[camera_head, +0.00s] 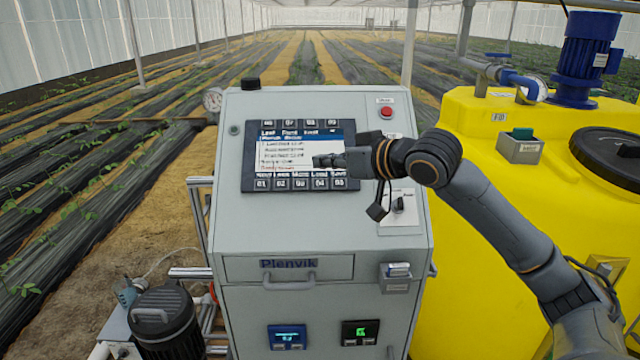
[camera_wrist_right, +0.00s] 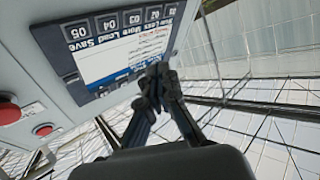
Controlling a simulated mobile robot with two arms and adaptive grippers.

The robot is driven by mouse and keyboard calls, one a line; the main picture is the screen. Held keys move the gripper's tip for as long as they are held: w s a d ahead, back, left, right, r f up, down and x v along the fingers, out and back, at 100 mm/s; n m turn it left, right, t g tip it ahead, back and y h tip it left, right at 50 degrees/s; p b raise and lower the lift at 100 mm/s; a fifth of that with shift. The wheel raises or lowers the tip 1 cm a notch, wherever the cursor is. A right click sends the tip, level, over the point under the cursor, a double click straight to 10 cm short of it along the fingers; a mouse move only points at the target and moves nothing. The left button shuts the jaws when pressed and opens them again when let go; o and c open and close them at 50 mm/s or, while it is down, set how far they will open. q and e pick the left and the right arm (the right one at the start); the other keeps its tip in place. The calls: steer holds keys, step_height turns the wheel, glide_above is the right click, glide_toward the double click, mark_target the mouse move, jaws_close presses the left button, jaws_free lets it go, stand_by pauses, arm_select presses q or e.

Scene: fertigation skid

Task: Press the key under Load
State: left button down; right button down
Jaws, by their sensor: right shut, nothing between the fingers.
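The control panel screen (camera_head: 285,152) shows a menu list, with a row of labels along its bottom edge that includes Load and Save. Under the Load label is a dark key (camera_head: 320,184), fourth from the left in the bottom row; it appears as the key marked 04 in the wrist view (camera_wrist_right: 107,23). My right gripper (camera_head: 318,160) is shut and empty, its fingertips over the lower right part of the screen, above the Load key in the picture. In the wrist view its closed fingertips (camera_wrist_right: 158,74) overlap the screen's edge; contact cannot be told. My left gripper is not in view.
A red button (camera_head: 386,112) and a rotary switch (camera_head: 399,205) sit right of the screen. A drawer handle (camera_head: 288,284) is below. A yellow tank (camera_head: 480,150) stands at the right. More keys (camera_head: 287,123) line the screen's top.

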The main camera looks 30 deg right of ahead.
mark_target(320, 183)
steer(key=w+f, duration=0.1)
steer(key=w+d+f+b, duration=0.1)
steer(key=f, duration=0.1)
steer(key=w+d+f+b, duration=0.1)
steer(key=w+f, duration=0.1)
steer(key=shift+w+d+f, duration=0.1)
steer(key=shift+d+f, duration=0.1)
steer(key=shift+d, duration=0.05)
steer(key=shift+w+d+f, duration=0.25)
steer(key=shift+w+f, duration=0.15)
steer(key=shift+f, duration=0.1)
steer(key=shift+f, duration=0.1)
stand_by(1.0)
steer(key=shift+w+d+f, duration=0.2)
steer(key=shift+w+f, duration=0.05)
steer(key=shift+w+d+f, duration=0.1)
steer(key=shift+w+f, duration=0.1)
steer(key=shift+f, duration=0.1)
stand_by(0.8)
steer(key=shift+s+a+r+p, duration=0.3)
steer(key=shift+s+r+p, duration=0.15)
steer(key=shift+r+p, duration=0.2)
